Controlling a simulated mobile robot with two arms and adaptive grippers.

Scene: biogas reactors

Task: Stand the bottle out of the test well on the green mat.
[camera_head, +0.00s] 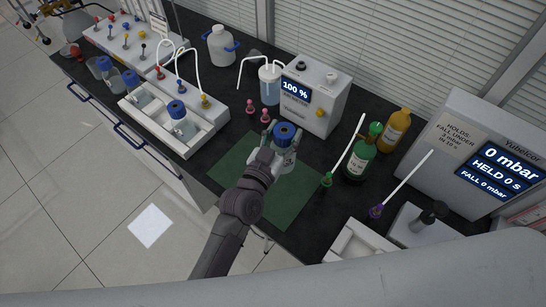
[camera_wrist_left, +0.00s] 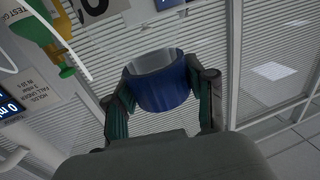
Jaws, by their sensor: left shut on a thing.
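A clear bottle (camera_head: 287,160) with a blue cap (camera_head: 284,132) is held upright, or nearly so, at the far right part of the green mat (camera_head: 239,157). My left gripper (camera_head: 281,143) is shut on this bottle near its cap. In the left wrist view the blue cap (camera_wrist_left: 162,88) sits between the two fingers of the left gripper (camera_wrist_left: 163,100). I cannot tell whether the bottle's base touches the mat. I cannot tell which part is the test well. My right gripper is not in view.
A white device reading 100 % (camera_head: 311,97) stands behind the bottle. A green bottle (camera_head: 359,160) and an amber bottle (camera_head: 396,130) stand to the right. A white tray (camera_head: 187,142) with a blue-capped bottle (camera_head: 178,118) is left. The mat's front is partly under my arm.

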